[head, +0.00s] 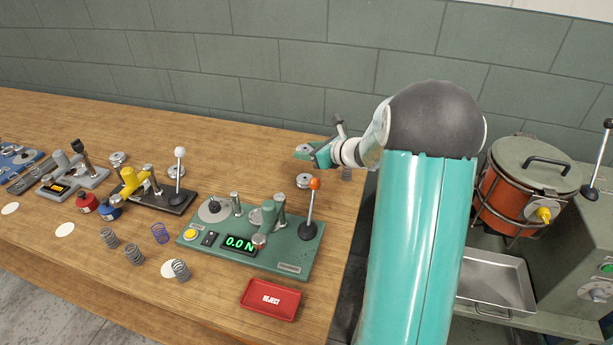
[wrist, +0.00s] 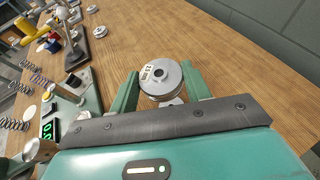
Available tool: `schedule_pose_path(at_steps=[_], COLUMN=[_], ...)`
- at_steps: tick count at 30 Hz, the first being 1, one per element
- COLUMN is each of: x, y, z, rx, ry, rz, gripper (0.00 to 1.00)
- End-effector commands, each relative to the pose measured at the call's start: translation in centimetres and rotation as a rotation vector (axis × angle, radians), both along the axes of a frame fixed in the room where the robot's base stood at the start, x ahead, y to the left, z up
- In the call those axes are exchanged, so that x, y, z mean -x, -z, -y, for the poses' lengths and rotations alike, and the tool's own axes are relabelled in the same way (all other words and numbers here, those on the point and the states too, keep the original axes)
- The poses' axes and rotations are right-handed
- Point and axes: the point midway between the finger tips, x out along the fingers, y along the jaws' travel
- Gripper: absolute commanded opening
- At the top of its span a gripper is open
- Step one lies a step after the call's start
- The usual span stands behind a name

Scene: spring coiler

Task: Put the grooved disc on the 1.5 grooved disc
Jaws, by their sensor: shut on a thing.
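My gripper (wrist: 160,88) is shut on a silver grooved disc (wrist: 161,76) with a dark centre hole and a small white label, whose number is too small to read surely. In the head view my gripper (head: 314,154) holds it above the table's back right part. Another silver disc (head: 304,181) lies on the table below, behind the green spring tester. I cannot tell which is the 1.5 disc.
The green tester (head: 250,240), with an orange-knobbed lever (head: 313,205), stands close in front of the lower disc. A red reject tray (head: 270,300) lies at the front. Table behind the machines is mostly clear.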

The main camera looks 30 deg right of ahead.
Motion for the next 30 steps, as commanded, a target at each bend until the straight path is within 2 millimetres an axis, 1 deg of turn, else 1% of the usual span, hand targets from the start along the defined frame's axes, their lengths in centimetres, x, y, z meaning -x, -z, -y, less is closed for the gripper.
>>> schedule_pose_path(at_steps=[1,3,6,11,15,18,29,30], x=[0.0,0.0,0.0,0.0,0.0,0.0,0.0,0.0], y=[1.2,2.6,4.1,5.4,7.5,8.5,8.8,8.8], z=[0.0,-0.1,-0.1,-0.1,-0.1,-0.1,-0.1,-0.1], rx=[-0.005,-0.005,-0.004,-0.003,-0.004,-0.003,0.0,0.0], ry=[-0.001,-0.001,-0.001,-0.002,-0.003,-0.002,-0.003,-0.003], rz=[-0.004,-0.004,-0.003,-0.001,-0.003,-0.001,0.0,0.0], gripper=[0.16,0.16,0.16,0.16,0.16,0.16,0.16,0.54])
